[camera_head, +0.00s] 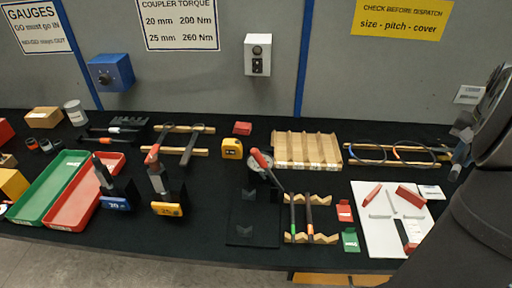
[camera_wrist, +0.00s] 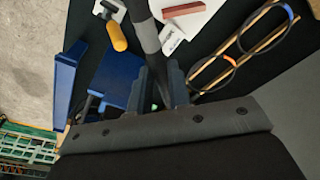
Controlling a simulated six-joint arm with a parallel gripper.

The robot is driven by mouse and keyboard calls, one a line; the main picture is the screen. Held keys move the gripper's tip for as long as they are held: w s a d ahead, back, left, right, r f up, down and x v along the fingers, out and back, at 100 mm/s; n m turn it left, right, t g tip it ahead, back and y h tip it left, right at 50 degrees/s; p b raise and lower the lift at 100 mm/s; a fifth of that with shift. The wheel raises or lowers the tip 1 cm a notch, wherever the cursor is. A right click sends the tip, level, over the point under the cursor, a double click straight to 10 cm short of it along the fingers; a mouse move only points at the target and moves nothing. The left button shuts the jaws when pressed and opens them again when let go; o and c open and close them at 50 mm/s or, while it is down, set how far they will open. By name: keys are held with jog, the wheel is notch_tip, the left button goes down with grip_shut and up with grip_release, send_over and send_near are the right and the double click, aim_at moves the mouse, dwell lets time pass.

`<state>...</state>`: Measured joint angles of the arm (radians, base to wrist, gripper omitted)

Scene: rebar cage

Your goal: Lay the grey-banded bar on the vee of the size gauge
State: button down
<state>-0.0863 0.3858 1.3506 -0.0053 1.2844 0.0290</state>
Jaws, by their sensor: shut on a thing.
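My gripper (camera_wrist: 163,88) shows in the wrist view, its two blue-grey fingers shut on the grey-banded bar (camera_wrist: 147,36). The bar is dark with a pale grey band and runs from between the fingers to the picture's top edge. In the head view my arm covers the right side, and I cannot make out the held bar. A black stand with vee shapes (camera_head: 243,228), which looks like the size gauge, is at the front middle of the table. A dial with a red lever (camera_head: 260,160) is at its back. The gripper is well away from this stand.
Wooden racks (camera_head: 325,238) with green-banded and orange-banded bars stand right of the stand. A white board (camera_head: 375,235) with red blocks and hoops (camera_head: 412,150) lie farther right. Blue blocks (camera_wrist: 122,78) and a yellow-handled tool (camera_wrist: 116,36) are near the gripper.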

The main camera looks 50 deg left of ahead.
jog(key=s+a+n, duration=0.2)
jog(key=a+n, duration=0.1)
jog(key=a, duration=1.5)
jog(key=n+y, duration=0.1)
jog(key=n, duration=0.4)
send_over(244, 166)
notch_tip(244, 166, down, 2)
notch_tip(244, 166, down, 18)
jog(key=shift+d+f, duration=0.15)
jog(key=shift+f, duration=0.05)
jog(key=c, duration=1.7)
grip_release()
jog(key=shift+s+f, duration=0.1)
jog(key=shift+f, duration=0.05)
jog(key=shift+c, duration=0.2)
jog(key=o, duration=0.4)
